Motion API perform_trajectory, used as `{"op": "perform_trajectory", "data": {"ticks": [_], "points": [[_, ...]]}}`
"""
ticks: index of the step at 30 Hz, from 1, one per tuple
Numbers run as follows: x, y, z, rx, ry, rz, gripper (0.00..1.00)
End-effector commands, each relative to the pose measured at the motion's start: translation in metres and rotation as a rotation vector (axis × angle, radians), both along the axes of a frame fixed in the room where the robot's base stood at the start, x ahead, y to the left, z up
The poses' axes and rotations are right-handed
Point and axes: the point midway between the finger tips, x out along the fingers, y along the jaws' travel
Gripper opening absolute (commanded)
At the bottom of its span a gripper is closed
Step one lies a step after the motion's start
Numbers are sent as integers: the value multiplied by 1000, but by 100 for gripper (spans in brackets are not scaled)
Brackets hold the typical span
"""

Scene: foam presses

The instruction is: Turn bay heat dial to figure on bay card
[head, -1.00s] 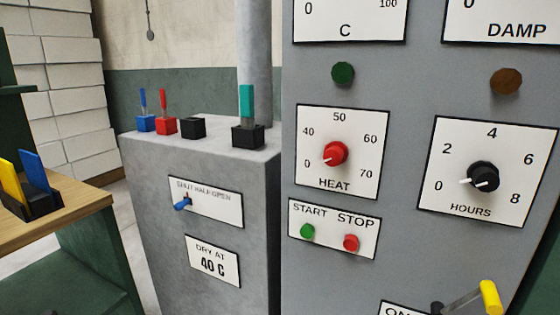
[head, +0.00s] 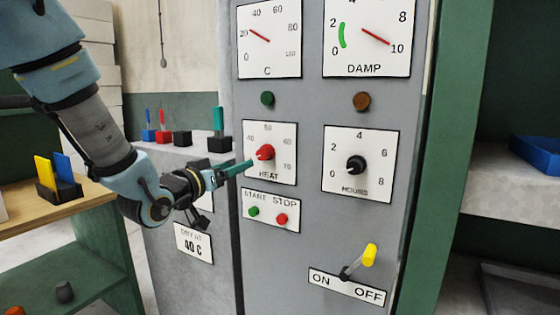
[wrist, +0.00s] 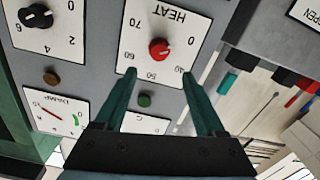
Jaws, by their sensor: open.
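The red heat dial (head: 265,152) sits on a white HEAT plate on the grey cabinet. It shows upside down in the wrist view (wrist: 159,49), its white mark pointing roughly toward 0. The bay card (head: 194,243) reads DRY AT 40 C, on the lower grey block to the left. My gripper (head: 247,166) reaches in from the left, just in front of the HEAT plate. In the wrist view its two teal fingers (wrist: 158,74) are spread apart and empty, with the dial beyond and between their tips. I see no clear contact with the dial.
The START and STOP buttons (head: 268,215) sit just below the dial. The black HOURS dial (head: 356,165) is to its right, a green lamp (head: 267,98) above. A yellow-tipped ON/OFF lever (head: 369,255) sticks out lower right. Coloured blocks (head: 163,135) stand on the lower block.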

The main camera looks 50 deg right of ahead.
Motion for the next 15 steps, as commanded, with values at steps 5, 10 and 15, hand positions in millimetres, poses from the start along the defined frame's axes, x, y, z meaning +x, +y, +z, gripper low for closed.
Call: {"op": "perform_trajectory", "data": {"ticks": [5, 10, 15], "points": [[3, -17, 3, -7, 1, -5, 72], [11, -47, 4, -4, 1, -4, 72], [19, -77, 3, -4, 2, -3, 72]]}}
